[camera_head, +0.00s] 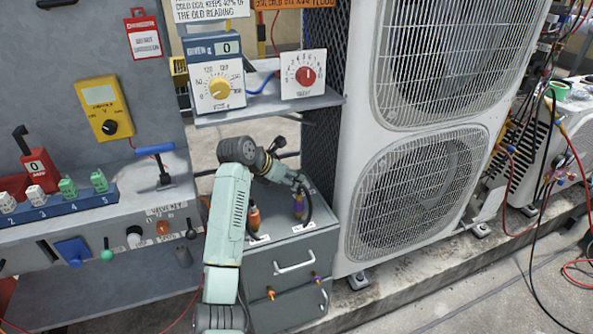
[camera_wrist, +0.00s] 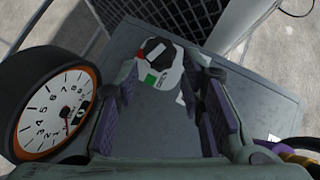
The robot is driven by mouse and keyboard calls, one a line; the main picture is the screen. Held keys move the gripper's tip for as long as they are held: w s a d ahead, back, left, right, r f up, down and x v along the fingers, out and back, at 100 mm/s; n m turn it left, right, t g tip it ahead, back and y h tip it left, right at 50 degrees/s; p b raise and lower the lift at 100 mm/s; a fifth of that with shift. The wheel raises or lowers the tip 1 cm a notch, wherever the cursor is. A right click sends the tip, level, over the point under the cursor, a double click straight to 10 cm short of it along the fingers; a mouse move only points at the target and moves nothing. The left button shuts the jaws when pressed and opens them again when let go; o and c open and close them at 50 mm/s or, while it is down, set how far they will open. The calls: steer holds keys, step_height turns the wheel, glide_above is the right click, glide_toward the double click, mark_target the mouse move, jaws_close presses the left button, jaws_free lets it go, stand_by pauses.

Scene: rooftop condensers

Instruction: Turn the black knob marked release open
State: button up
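In the wrist view a black knob (camera_wrist: 154,48) sits on a small white body (camera_wrist: 158,76) with green and red marks; its lettering is too small to read. It stands on the grey cabinet top (camera_wrist: 165,125), ahead of my gripper (camera_wrist: 170,88). The knob shows beyond and between the fingers, and nothing is held. In the head view my arm reaches over the grey cabinet (camera_head: 290,246). The knob cannot be made out there, and my gripper is hard to tell apart from things around it.
A round gauge (camera_wrist: 58,112) with an orange rim is close to the left finger in the wrist view. A shelf (camera_head: 268,109) with a yellow dial (camera_head: 220,88) and a red dial (camera_head: 305,76) is behind my arm. A white condenser (camera_head: 350,195) stands right of the cabinet.

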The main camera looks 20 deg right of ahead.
steer(key=shift+w+d, duration=0.3)
steer(key=shift+d, duration=0.25)
steer(key=shift+w+d, duration=0.25)
steer(key=shift+d, duration=0.3)
steer(key=shift+w+d+f+p, duration=0.15)
steer(key=shift+d+f+p, duration=0.05)
steer(key=shift+f+p, duration=0.2)
jaws_close()
steer(key=shift+r+n+t+y+p, duration=0.1)
steer(key=shift+n+t+y+p, duration=0.35)
steer(key=shift+n+p, duration=0.3)
steer(key=shift+n+t+y, duration=0.35)
steer(key=shift+n+t, duration=0.3)
steer(key=shift+n, duration=0.3)
